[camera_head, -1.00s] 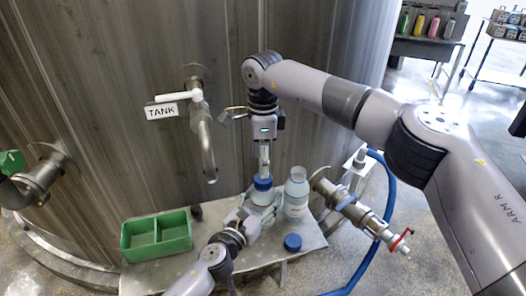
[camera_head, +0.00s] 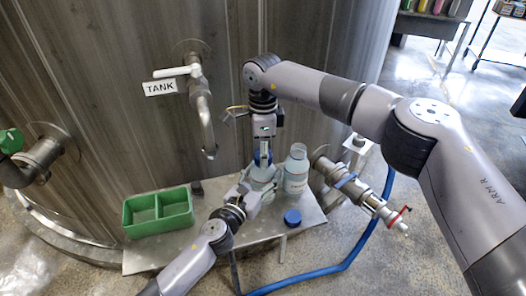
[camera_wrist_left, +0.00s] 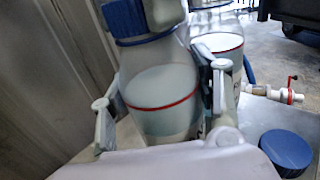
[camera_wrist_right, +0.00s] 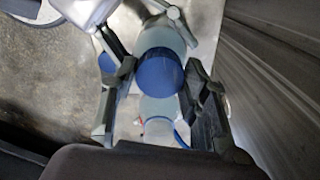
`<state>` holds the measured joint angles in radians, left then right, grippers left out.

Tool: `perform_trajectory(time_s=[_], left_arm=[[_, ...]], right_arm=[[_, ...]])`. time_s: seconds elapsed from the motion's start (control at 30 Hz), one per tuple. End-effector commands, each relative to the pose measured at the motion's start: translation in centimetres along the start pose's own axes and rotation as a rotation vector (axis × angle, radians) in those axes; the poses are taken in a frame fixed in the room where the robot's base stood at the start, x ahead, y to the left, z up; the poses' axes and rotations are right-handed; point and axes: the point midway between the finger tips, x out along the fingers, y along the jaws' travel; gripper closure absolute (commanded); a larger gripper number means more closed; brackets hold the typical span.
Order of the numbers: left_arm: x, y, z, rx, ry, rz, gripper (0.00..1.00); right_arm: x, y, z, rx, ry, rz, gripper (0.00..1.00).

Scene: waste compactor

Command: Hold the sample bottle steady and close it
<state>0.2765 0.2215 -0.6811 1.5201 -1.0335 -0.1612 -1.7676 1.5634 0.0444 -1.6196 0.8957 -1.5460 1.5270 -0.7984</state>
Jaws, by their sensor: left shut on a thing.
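A sample bottle (camera_head: 262,177) with pale liquid and a red line stands upright on the metal shelf. My left gripper (camera_wrist_left: 162,108) is shut around its body. A blue cap (camera_wrist_left: 125,18) is on its top, partly hidden by a right finger in the left wrist view. My right gripper (camera_wrist_right: 160,70) points down from above, its fingers on both sides of the blue cap (camera_wrist_right: 158,74). Whether they touch it is not clear. A second bottle (camera_head: 297,170) stands to the right without a cap. A loose blue cap (camera_head: 292,217) lies in front of it.
A green two-part tray (camera_head: 158,213) sits on the left of the shelf (camera_head: 205,240). A tank tap (camera_head: 205,115) hangs to the left of my right gripper. A valve (camera_head: 360,195) and blue hose (camera_head: 345,262) are to the right.

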Motion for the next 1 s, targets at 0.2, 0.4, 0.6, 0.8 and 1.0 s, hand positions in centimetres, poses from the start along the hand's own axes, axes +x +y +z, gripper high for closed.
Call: perform_trajectory(time_s=[0.2,0.4,0.6,0.8,1.0], left_arm=[[0.0,0.01,0.01,0.001,0.0,0.0,1.0],[0.0,0.01,0.01,0.001,0.0,0.0,1.0],[0.0,0.01,0.01,0.001,0.0,0.0,1.0],[0.0,0.0,0.01,0.001,0.0,0.0,1.0],[0.0,-0.01,0.01,0.001,0.0,0.0,1.0]], right_arm=[[-0.03,-0.01,0.01,0.0,0.0,0.0,0.75],[-0.04,-0.01,0.01,0.0,0.0,-0.001,0.89],[-0.04,-0.01,0.01,0.01,0.0,-0.001,0.96],[-0.02,-0.02,0.03,0.273,-0.001,0.0,0.96],[0.01,-0.03,0.04,0.682,-0.001,0.0,0.96]])
